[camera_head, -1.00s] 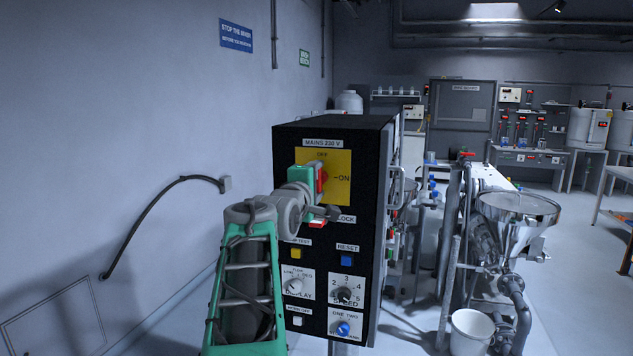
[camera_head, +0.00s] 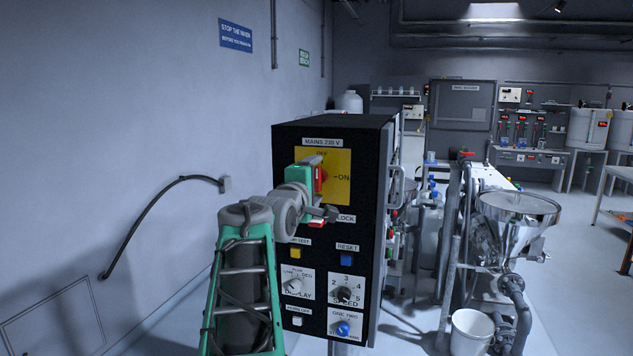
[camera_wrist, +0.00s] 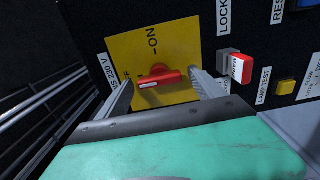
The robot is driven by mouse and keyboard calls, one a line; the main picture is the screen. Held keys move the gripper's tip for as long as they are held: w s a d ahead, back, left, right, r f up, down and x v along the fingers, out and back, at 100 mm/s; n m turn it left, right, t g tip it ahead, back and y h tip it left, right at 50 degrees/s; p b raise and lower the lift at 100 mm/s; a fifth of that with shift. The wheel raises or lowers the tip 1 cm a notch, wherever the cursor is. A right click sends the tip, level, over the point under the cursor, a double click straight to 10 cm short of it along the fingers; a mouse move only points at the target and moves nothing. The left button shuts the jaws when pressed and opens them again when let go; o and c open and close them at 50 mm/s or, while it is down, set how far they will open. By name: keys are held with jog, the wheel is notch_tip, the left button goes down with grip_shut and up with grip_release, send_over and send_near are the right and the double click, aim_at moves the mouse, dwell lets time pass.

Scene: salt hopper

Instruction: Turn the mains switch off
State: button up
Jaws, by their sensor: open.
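The mains switch is a red handle (camera_head: 322,180) on a yellow plate (camera_head: 340,185), high on a black control box. The red handle (camera_wrist: 165,76) shows better in the wrist view. It lies along the line between the MAINS 230 V and LOCK labels, at right angles to the ON mark. Its white-marked end faces the OFF side, where the label is partly hidden by a finger. My gripper (camera_wrist: 162,80) is open, with one finger on each side of the handle and visible gaps between. In the head view my gripper (camera_head: 313,172) covers part of the plate.
Beside the handle, below it on the panel, is a red-and-grey part (camera_wrist: 236,66) near LOCK. The black box (camera_head: 365,215) also carries a yellow button (camera_head: 295,253), a blue button (camera_head: 346,259) and several knobs. A hopper (camera_head: 517,215) and white bucket (camera_head: 472,330) stand right.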

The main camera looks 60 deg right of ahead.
jog(key=s+a+b, duration=0.1)
jog(key=a, duration=0.5)
jog(key=shift+a, duration=0.3)
